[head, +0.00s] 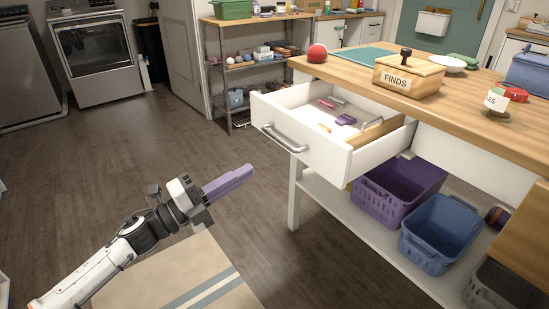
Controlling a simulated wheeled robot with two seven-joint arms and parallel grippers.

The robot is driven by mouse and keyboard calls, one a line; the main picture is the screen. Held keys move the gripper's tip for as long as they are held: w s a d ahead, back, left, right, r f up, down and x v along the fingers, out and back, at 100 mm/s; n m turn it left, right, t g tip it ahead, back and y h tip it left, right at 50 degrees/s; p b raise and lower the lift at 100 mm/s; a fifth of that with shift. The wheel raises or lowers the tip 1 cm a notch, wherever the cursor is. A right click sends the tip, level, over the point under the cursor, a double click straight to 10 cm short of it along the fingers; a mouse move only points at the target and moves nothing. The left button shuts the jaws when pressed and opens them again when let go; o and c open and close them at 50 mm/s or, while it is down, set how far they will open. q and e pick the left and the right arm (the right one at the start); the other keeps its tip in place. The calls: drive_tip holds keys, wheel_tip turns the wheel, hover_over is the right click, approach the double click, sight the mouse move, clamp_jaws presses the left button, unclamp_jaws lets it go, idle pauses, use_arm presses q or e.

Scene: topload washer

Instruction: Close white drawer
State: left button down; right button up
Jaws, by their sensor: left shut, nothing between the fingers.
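The white drawer (325,150) is pulled open from the wooden-topped table at the right. Its grey bar handle (284,138) is on the front panel, which faces left. Several small things lie inside, among them a purple one and pink ones. My left gripper (246,172) has purple fingers that are shut and empty. It is in the air to the left of and lower in the picture than the drawer front, apart from the handle. My right gripper is not in view.
A purple basket (397,190) and a blue basket (438,232) stand on the shelf under the table. A wooden FINDS box (408,76) and a red ball (317,53) are on the tabletop (470,95). A striped mat (180,275) lies below my arm. The floor left of the drawer is clear.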

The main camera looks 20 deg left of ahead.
use_arm(q)
drive_tip(key=x, duration=0.9)
drive_tip(key=shift+w, duration=0.25)
drive_tip(key=shift+w+d, duration=0.1)
